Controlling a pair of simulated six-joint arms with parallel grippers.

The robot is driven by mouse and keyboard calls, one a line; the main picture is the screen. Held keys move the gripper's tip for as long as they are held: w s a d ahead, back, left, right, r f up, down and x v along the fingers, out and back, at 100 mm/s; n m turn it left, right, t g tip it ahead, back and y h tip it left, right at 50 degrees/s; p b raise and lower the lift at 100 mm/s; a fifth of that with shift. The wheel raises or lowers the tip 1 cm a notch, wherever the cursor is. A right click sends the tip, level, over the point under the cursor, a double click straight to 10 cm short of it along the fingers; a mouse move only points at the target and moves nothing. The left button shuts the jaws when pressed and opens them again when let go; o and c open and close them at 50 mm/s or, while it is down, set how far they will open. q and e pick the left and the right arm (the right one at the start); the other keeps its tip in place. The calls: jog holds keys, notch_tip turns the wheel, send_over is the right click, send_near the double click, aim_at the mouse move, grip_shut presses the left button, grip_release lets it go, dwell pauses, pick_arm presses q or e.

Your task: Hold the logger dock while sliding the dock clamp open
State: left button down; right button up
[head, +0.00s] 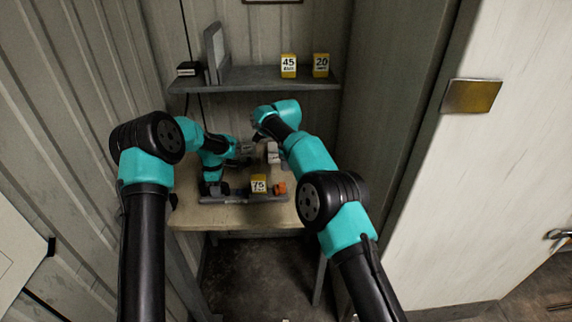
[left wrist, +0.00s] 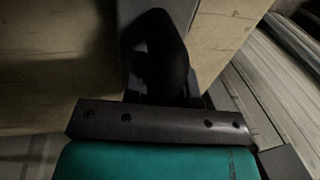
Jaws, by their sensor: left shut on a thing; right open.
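The logger dock (head: 243,198) is a long grey bar near the front edge of the wooden table in the head view. In the left wrist view a dark finger (left wrist: 165,60) rests against a dark grey piece, and the contact is hard to see. My right gripper (head: 258,134) is open, above the table behind the dock, partly hidden by its own wrist.
A grey shelf (head: 255,78) above the table holds yellow blocks marked 45 (head: 289,66) and 20 (head: 321,65). A small white object (head: 273,152) shows behind the dock, beside my right arm. Corrugated walls close in the left and back.

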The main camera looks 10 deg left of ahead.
pick_arm(q)
jog(key=c, duration=0.8)
grip_release()
jog(key=shift+c, duration=0.2)
jog(key=shift+r, duration=0.1)
notch_tip(320, 180, up, 12)
jog(key=w, duration=0.2)
jog(key=shift+a, duration=0.3)
jog(key=shift+w+f, duration=0.1)
jog(key=shift+f, duration=0.1)
